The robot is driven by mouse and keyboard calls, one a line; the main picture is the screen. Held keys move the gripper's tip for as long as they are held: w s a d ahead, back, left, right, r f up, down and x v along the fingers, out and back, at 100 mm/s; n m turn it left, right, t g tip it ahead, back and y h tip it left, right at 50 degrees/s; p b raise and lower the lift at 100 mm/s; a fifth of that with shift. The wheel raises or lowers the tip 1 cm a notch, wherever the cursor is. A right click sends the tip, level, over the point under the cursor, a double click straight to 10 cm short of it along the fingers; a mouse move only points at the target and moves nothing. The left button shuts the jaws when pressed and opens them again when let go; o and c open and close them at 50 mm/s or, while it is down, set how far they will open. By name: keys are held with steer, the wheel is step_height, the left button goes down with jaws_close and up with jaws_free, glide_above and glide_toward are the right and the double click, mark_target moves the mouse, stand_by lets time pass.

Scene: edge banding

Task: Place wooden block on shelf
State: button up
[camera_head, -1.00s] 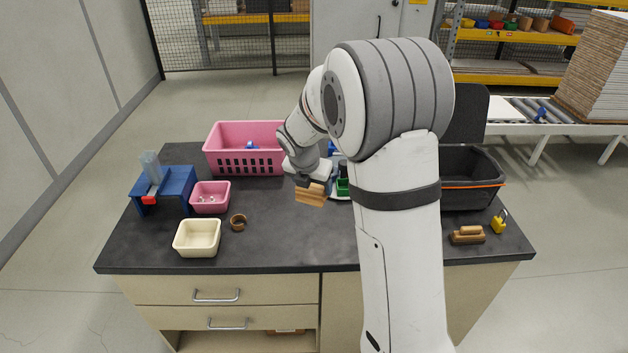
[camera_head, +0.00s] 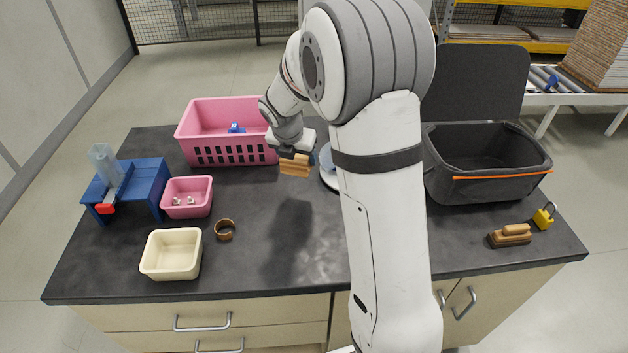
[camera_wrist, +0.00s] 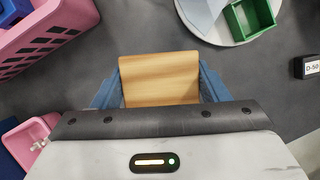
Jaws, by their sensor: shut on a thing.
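The wooden block (camera_head: 296,164) is light brown with visible grain. My gripper (camera_head: 296,156) is shut on it and holds it above the dark workbench, right of the pink basket. In the wrist view the block (camera_wrist: 160,79) sits between the two blue fingers of my gripper (camera_wrist: 160,88), one on each side. The dark bench top (camera_head: 240,262) lies below it. My arm hides part of the bench's middle. No shelf on the bench can be made out; a yellow-edged rack (camera_head: 500,34) stands far behind.
A pink basket (camera_head: 225,155), small pink bin (camera_head: 187,197), cream bin (camera_head: 172,254), brown ring (camera_head: 225,230) and blue stand (camera_head: 140,186) are at left. A black crate (camera_head: 490,190), brush (camera_head: 510,236) and padlock (camera_head: 544,215) are at right. A green bin (camera_wrist: 250,18) stands on a round plate (camera_wrist: 208,22).

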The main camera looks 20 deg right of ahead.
step_height(320, 180, down, 10)
steer(key=shift+r+b, duration=0.15)
steer(key=shift+b, duration=0.45)
steer(key=shift+s+r, duration=0.1)
steer(key=o, duration=0.6)
steer(key=shift+f, duration=0.2)
steer(key=o, duration=0.5)
steer(key=shift+c, duration=0.2)
steer(key=shift+r, duration=0.15)
